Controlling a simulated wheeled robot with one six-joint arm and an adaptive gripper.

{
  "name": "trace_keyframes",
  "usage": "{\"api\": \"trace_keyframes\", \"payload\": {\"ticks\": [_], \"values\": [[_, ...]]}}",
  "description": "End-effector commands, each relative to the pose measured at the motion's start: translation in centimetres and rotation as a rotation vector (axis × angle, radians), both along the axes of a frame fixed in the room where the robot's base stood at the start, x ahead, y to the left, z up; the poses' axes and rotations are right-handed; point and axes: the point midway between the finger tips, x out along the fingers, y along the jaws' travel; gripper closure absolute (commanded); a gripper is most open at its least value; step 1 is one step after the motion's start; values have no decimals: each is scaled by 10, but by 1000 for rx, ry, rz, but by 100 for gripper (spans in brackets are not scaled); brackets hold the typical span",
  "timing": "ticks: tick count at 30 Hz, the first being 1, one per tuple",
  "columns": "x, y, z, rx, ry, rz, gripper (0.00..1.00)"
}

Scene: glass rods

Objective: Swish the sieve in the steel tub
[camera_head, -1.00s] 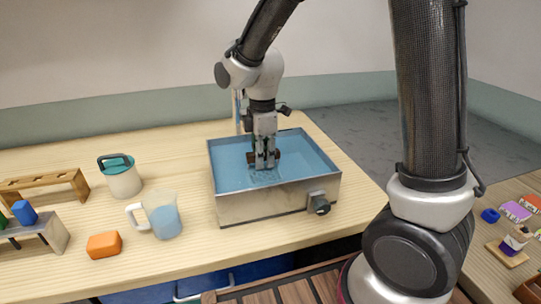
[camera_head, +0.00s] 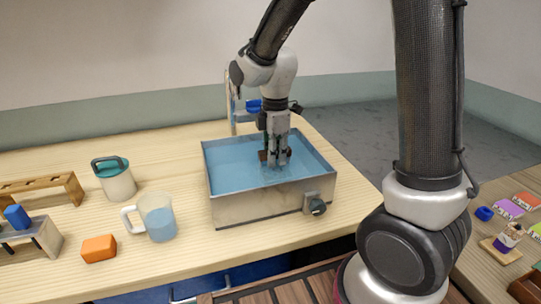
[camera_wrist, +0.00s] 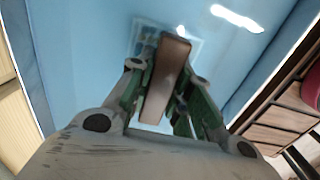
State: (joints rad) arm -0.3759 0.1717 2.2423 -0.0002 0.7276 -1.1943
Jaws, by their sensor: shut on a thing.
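The steel tub (camera_head: 262,203) stands on the wooden table and is filled with blue water. My gripper (camera_head: 275,158) points down into the tub, right of its middle. It is shut on the brown handle of the sieve, and the handle (camera_wrist: 166,80) runs between the fingers in the wrist view. The sieve's pale square frame (camera_wrist: 146,38) shows beneath the handle, in the water. In the head view the sieve is mostly hidden by the gripper and the water.
Left of the tub are a measuring jug (camera_head: 158,218) with blue liquid, an orange block (camera_head: 99,248), a teal-lidded canister (camera_head: 114,180) and a wooden rack (camera_head: 40,188). A dark knob (camera_head: 317,207) sticks out from the tub's front. Another table with small items lies at the right.

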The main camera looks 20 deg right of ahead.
Motion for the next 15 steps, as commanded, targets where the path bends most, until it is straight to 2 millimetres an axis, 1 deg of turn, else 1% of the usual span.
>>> {"api": "trace_keyframes", "payload": {"ticks": [5,15], "values": [[1,1,16,1,-3,0,100],[1,1,54,1,-4,0,100]]}}
